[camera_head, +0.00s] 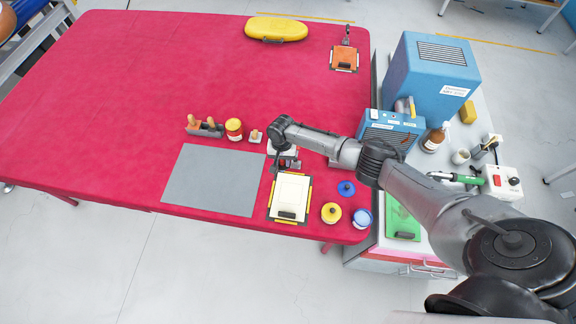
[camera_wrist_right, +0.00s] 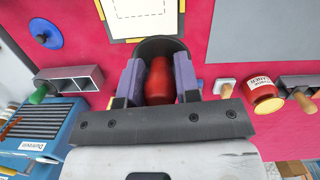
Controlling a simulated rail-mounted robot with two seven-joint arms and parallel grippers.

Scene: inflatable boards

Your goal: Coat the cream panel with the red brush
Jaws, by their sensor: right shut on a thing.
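The cream panel (camera_head: 290,194) lies at the front right of the red table, in a dark frame with yellow strips along its sides. It also shows at the top of the right wrist view (camera_wrist_right: 145,16). My right gripper (camera_head: 285,163) is just behind the panel's far edge, pointing down. In the wrist view its fingers (camera_wrist_right: 159,84) are shut on the red handle of the brush (camera_wrist_right: 159,76). A dark rounded part shows beyond the handle, near the panel's edge. I cannot tell whether it touches the table. My left gripper is not in view.
A grey mat (camera_head: 212,180) lies left of the panel. A blue disc (camera_head: 346,188), a yellow round lid (camera_head: 331,213) and a blue-white pot (camera_head: 362,218) are to its right. A red-yellow tin (camera_head: 234,129) stands behind. Blue machines (camera_head: 432,84) fill the right bench.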

